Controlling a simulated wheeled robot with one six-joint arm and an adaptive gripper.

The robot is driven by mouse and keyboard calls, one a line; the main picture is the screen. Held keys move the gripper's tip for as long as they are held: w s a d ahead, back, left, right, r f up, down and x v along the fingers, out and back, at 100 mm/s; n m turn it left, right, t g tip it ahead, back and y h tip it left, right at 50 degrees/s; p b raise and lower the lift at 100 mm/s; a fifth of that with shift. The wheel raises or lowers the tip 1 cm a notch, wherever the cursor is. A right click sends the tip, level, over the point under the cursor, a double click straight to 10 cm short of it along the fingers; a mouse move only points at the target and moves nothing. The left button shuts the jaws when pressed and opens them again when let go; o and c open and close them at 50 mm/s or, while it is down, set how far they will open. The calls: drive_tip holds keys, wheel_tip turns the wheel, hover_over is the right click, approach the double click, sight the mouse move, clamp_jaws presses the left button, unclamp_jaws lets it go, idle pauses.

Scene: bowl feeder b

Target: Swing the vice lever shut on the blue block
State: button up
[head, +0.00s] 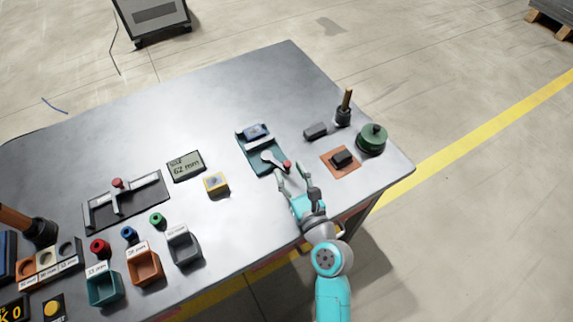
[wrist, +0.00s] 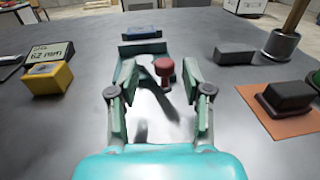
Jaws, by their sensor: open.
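The vice (head: 250,152) has a teal base and stands on the middle right of the table. The blue block (head: 254,132) sits at its far end; in the wrist view a blue shape (wrist: 128,44) shows there, partly hidden. The lever (head: 269,158) is grey and ends in a red knob (head: 287,165) at the near right of the vice. My gripper (head: 288,171) is open at the knob. In the wrist view the red knob (wrist: 164,70) stands between the spread fingers, nearer the right one. I cannot tell whether either finger touches it.
Right of the vice are a dark block (head: 315,131), a pot with a wooden handle (head: 344,108), an orange mat (head: 331,168) with a dark block, and a green round part (head: 372,140). A yellow block (head: 216,184) and a "62 mm" display (head: 186,166) lie left.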

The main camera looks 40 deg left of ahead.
drive_tip(key=v, duration=0.9)
idle(0.3)
